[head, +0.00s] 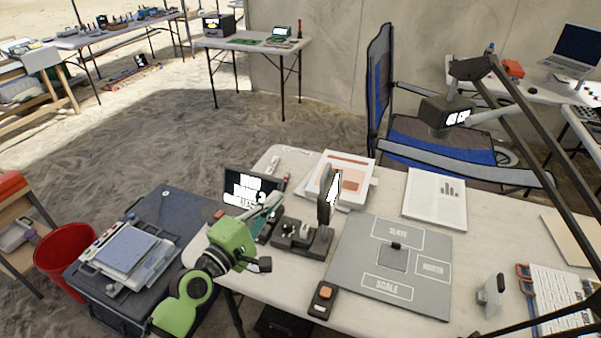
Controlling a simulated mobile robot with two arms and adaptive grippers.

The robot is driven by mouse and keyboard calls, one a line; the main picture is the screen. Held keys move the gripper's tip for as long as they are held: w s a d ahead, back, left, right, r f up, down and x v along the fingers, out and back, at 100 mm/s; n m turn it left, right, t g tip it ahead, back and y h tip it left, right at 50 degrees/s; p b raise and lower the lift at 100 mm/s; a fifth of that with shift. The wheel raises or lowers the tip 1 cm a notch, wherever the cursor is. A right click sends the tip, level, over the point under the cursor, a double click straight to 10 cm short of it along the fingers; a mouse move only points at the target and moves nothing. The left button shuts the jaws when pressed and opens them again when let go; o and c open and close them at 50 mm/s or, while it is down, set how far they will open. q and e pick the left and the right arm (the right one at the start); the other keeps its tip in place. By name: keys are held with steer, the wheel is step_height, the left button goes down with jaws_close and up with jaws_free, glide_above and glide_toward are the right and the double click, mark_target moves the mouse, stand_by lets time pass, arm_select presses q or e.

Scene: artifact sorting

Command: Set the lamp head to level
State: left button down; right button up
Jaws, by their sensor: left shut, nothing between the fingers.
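The lamp has a long dark arm (535,140) that rises from the right and bends near the top. Its dark boxy head (436,112) hangs at the arm's end, above the far right of the table. The head looks tilted, with bright white patches on its right side. My left gripper (272,203) is shut and empty, over the table's left edge beside a dark tablet (239,187). It is well left of the lamp head and apart from it. My right gripper does not show.
A dark device with knobs (291,236) and an upright panel (324,195) stands right of my left gripper. A grey labelled mat (350,265), papers (437,198) and a small stand (491,295) lie on the table (461,268). A blue chair (378,85) stands behind.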

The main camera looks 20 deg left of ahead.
mark_target(330, 189)
arm_select(q)
steer(key=w+d+r+p, duration=0.1)
steer(key=w+d+p, duration=0.3)
steer(key=w, duration=0.5)
steer(key=shift+w+d+r, duration=0.25)
steer(key=shift+d+r, duration=0.1)
steer(key=shift+d, duration=0.8)
steer(key=shift+d+r+p, duration=0.2)
steer(key=shift+d+p, duration=0.5)
steer(key=shift+p, duration=0.25)
steer(key=shift+a, duration=0.1)
